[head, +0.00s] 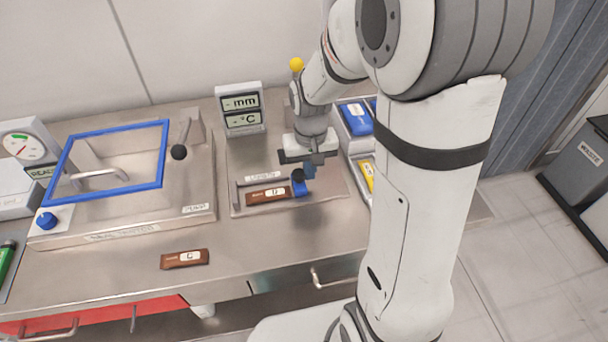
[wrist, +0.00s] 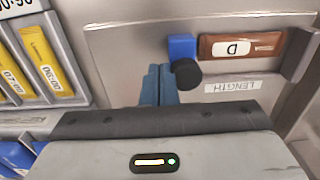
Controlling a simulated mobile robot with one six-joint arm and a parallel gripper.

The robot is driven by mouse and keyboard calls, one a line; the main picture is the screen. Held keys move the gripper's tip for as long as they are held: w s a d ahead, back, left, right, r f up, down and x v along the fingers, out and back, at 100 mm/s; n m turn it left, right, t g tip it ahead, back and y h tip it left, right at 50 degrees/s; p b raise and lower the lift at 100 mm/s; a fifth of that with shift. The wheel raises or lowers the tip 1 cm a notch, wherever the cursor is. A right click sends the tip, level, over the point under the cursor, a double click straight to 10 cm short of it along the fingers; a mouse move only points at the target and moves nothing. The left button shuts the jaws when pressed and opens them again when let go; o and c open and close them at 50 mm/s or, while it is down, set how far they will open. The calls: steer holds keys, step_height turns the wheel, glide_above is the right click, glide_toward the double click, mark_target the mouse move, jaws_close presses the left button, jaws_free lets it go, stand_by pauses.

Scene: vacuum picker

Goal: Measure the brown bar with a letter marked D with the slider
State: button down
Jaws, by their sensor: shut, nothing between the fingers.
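The brown bar marked D (head: 268,194) lies in the length gauge on a metal plate (head: 245,210). It also shows in the wrist view (wrist: 262,46), right of the slider. The slider is a blue block (wrist: 182,46) with a black knob (wrist: 187,73); it also shows in the head view (head: 300,189). The block stands at the bar's end, touching or nearly touching it. My gripper (wrist: 158,75) is shut and empty. Its blue fingers are beside the black knob, on the side away from the bar. In the head view my gripper (head: 310,171) is just above and right of the knob.
A display (head: 240,108) reads "- mm" and "- °C". Another brown bar (head: 185,259), marked C or G, lies near the table's front. A blue-framed lid (head: 165,160) is at left. Bins with blue and yellow packs (head: 356,118) stand right of the plate.

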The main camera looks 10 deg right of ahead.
steer(key=shift+a, duration=1.2)
stand_by(3.3)
steer(key=shift+d, duration=0.15)
steer(key=shift+d, duration=0.85)
step_height(320, 180, up, 8)
steer(key=p, duration=0.5)
steer(key=shift+p, duration=0.4)
